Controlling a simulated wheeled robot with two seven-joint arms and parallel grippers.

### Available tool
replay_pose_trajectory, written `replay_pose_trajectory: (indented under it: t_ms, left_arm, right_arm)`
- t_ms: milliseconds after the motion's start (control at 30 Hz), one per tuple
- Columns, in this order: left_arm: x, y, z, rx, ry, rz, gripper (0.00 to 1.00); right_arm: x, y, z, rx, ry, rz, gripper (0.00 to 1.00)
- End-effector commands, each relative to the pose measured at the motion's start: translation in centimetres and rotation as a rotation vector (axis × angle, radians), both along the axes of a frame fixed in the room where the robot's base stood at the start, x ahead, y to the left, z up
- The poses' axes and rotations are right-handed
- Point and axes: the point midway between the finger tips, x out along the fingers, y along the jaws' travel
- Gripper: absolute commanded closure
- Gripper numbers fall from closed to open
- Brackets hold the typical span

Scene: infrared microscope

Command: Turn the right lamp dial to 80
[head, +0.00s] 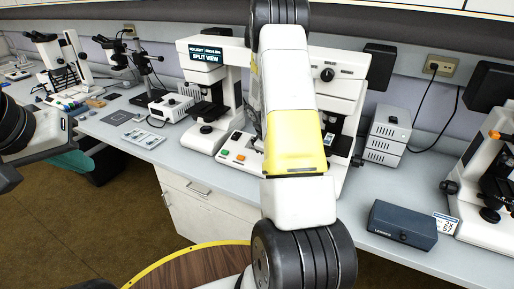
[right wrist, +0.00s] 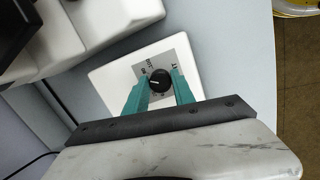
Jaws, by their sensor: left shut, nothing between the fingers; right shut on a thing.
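The lamp dial (right wrist: 160,80) is a round black knob with a pale pointer line. It sits on a grey scale plate (right wrist: 141,69) on a white box (right wrist: 103,76) in the right wrist view. The scale marks are too small to read. My right gripper (right wrist: 160,85) is shut on the dial, with one teal finger on each side. In the head view my right arm hides this gripper and the dial. My left gripper (head: 76,160) shows partly at the left of the head view. It is shut and empty, away from the dial.
A white microscope with a "SPLIT VIEW" sign (head: 206,56) stands behind my right arm. A grey lamp box (head: 387,135), a dark blue box (head: 402,225) and another microscope (head: 490,180) stand to the right. A wooden round top (head: 185,270) is at the bottom.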

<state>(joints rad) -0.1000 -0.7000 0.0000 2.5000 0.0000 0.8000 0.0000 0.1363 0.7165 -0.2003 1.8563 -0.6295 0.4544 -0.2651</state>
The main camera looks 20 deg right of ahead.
Motion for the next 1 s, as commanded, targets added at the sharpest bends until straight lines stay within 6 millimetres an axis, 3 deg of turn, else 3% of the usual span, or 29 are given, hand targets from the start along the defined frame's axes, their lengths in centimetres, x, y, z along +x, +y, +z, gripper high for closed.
replay_pose_trajectory:
  t_ms: [400, 967, 1000]
  left_arm:
    - [0.0, 0.0, 0.0, 0.0, 0.0, 0.0, 1.0]
    - [0.0, 0.0, 0.0, 0.0, 0.0, 0.0, 1.0]
    - [0.0, 0.0, 0.0, 0.0, 0.0, 0.0, 1.0]
  right_arm:
    - [0.09, 0.1, 0.02, 0.035, -0.041, -0.178, 1.0]
    - [0.11, 0.1, 0.03, 0.04, -0.047, -0.204, 1.0]
    - [0.1, 0.11, 0.03, 0.04, -0.047, -0.203, 0.62]
